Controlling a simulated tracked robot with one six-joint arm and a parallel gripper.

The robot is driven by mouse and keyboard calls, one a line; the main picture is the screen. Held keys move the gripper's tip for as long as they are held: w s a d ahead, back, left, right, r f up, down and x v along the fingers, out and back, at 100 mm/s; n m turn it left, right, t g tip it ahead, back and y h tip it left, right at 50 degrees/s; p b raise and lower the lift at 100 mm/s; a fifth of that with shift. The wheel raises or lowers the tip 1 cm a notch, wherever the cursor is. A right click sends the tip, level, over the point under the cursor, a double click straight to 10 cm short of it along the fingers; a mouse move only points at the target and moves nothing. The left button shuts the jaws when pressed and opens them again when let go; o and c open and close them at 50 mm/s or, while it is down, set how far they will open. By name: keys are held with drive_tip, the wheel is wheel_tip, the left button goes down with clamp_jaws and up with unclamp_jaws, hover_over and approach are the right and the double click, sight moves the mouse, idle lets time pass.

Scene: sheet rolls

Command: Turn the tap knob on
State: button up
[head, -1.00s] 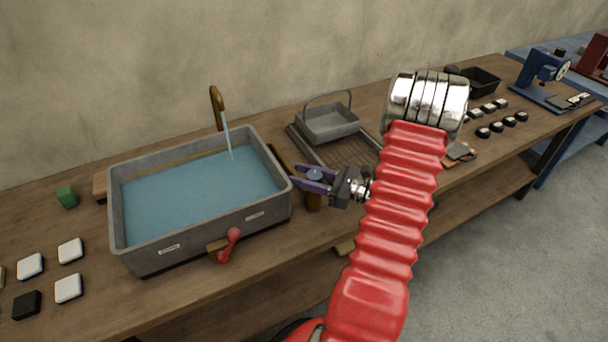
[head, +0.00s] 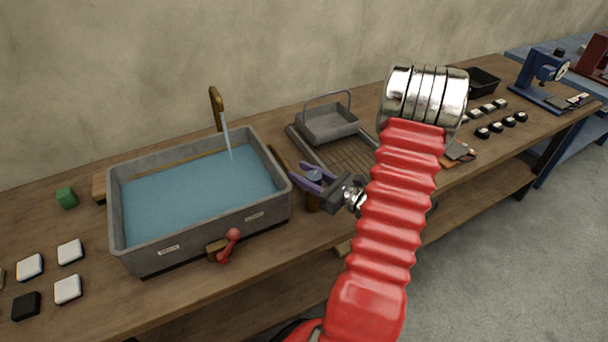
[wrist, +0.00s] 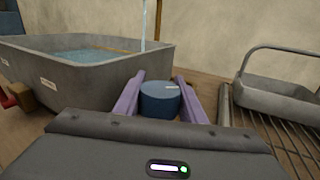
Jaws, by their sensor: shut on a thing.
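The tap knob (head: 314,176) is a round blue-grey cap on a dark post at the right side of the sink. It also shows in the wrist view (wrist: 160,100), between my two purple fingers. My gripper (head: 308,178) is shut on the knob, with a finger on each side of it. The brass tap spout (head: 215,98) stands behind the sink, and a stream of water (head: 227,140) runs from it into the basin. The lower part of the knob's post is partly hidden by my gripper.
The grey sink (head: 200,222) holds water and has a red-handled lever (head: 230,242) on its front. A grey basket (head: 328,124) stands on a slatted rack right of the knob. White blocks (head: 69,251), a black block and a green block (head: 66,197) lie at left.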

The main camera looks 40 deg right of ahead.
drive_tip(key=shift+s+d+r+m+g+h, duration=0.1)
drive_tip(key=shift+d+m+g+h, duration=0.25)
drive_tip(key=shift+m+h, duration=1.2)
drive_tip(key=shift+d+f+m+g+h, duration=0.1)
drive_tip(key=shift+d+m+g+h, duration=0.5)
drive_tip(key=shift+h, duration=1.5)
drive_tip(key=shift+s+d+r+m+g+h, duration=0.1)
drive_tip(key=shift+m+h, duration=1.35)
drive_tip(key=shift+h, duration=0.4)
drive_tip(key=shift+d+h, duration=0.15)
drive_tip(key=shift+h, duration=0.15)
drive_tip(key=o, duration=0.8)
drive_tip(key=shift+c, duration=0.2)
drive_tip(key=shift+r, duration=0.1)
